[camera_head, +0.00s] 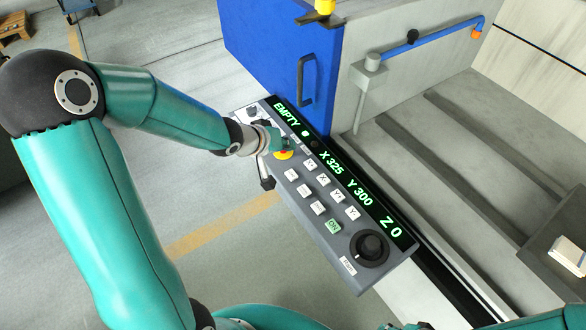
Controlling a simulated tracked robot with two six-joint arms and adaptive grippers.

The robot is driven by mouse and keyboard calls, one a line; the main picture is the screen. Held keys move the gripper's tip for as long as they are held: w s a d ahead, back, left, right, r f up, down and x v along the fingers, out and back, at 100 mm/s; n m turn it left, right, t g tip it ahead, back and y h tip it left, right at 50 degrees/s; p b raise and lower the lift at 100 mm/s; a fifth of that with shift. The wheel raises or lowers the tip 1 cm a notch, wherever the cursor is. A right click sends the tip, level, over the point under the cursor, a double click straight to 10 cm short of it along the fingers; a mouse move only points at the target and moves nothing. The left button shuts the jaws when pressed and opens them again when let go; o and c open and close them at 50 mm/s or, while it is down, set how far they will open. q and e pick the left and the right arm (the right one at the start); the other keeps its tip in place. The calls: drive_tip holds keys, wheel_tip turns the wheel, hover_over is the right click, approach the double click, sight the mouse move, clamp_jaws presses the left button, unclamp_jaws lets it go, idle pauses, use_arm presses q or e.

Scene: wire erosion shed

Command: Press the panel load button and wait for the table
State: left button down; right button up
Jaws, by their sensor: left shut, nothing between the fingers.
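The control panel (330,237) is a grey slanted box at the middle of the view. Its display (338,170) reads EMPTY, X 325, Y 300, Z 0 in green. Several white axis buttons (304,190), a green ON button (333,226) and a black knob (369,246) are on its face. My left gripper (278,147) is shut and empty over the panel's upper end, beside a yellow part (284,155) that it partly covers. I cannot tell whether the fingertips touch a button. The load button's label is not readable here. My right gripper is not clearly in view.
A blue cabinet door (275,55) with a black handle (305,80) stands behind the panel. Grey slotted rails (440,150) and a blue pipe (425,38) lie to the right. Open concrete floor (215,195) is to the left of the panel.

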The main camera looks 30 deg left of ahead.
sight(289, 175)
use_arm(q)
drive_tip(key=f+b, duration=0.7)
drive_tip(key=b, duration=0.1)
drive_tip(key=shift+w+d+f, duration=0.25)
drive_tip(key=shift+d+f, duration=0.05)
drive_tip(key=shift+f, duration=0.1)
drive_tip(key=shift+f+b, duration=0.5)
drive_tip(key=shift+f, duration=0.05)
idle(0.8)
drive_tip(key=shift+s+f, duration=0.15)
drive_tip(key=shift+f, duration=0.2)
